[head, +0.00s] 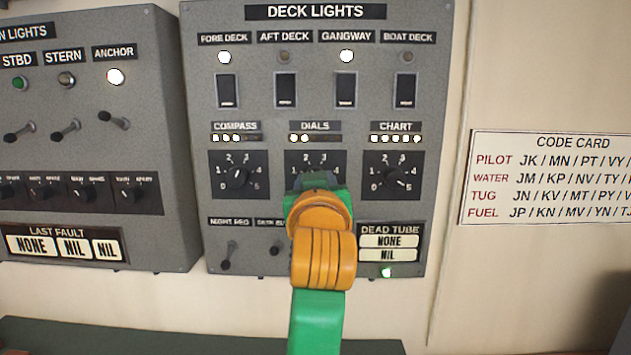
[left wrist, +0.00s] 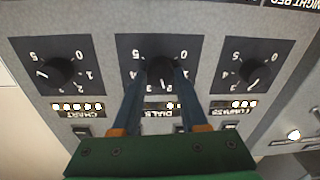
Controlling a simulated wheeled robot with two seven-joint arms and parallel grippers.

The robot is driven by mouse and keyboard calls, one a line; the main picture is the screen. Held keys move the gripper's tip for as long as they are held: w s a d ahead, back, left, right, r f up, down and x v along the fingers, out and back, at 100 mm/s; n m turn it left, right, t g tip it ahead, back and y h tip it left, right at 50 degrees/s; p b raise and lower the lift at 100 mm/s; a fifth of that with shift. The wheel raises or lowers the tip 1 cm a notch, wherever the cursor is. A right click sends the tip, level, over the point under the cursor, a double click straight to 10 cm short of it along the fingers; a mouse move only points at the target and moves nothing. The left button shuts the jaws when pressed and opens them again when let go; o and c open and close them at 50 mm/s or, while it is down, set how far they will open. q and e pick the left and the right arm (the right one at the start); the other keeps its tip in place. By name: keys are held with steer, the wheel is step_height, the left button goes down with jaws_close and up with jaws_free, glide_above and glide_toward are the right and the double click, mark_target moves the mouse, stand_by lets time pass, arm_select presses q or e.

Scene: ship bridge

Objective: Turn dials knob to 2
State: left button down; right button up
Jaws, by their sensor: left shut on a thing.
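The dials knob (left wrist: 160,72) is a dark round knob on a black plate marked 0 to 5, in the middle of the left wrist view, which shows the panel upside down. My left gripper (left wrist: 163,82) is shut on it, one blue-grey finger on each side. In the head view my left gripper (head: 318,182) covers the knob and the lower part of the dials plate (head: 316,156). Two lamps (head: 299,138) of the dials lamp row are lit. My right gripper is not in view.
The compass knob (head: 238,177) and chart knob (head: 400,176) flank the dials knob closely. Rocker switches (head: 285,90) sit above and a toggle switch (head: 229,250) below. Another switch panel (head: 90,150) stands at left; a code card (head: 550,177) hangs at right.

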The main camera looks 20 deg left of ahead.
arm_select(q)
steer(key=shift+f+n, duration=0.2)
steer(key=shift+n, duration=0.3)
stand_by(0.3)
steer(key=shift+c, duration=2.2)
jaws_free()
steer(key=shift+r, duration=0.1)
steer(key=shift+s, duration=0.1)
steer(key=b+v, duration=0.3)
steer(key=v, duration=0.4)
steer(key=shift+b, duration=0.3)
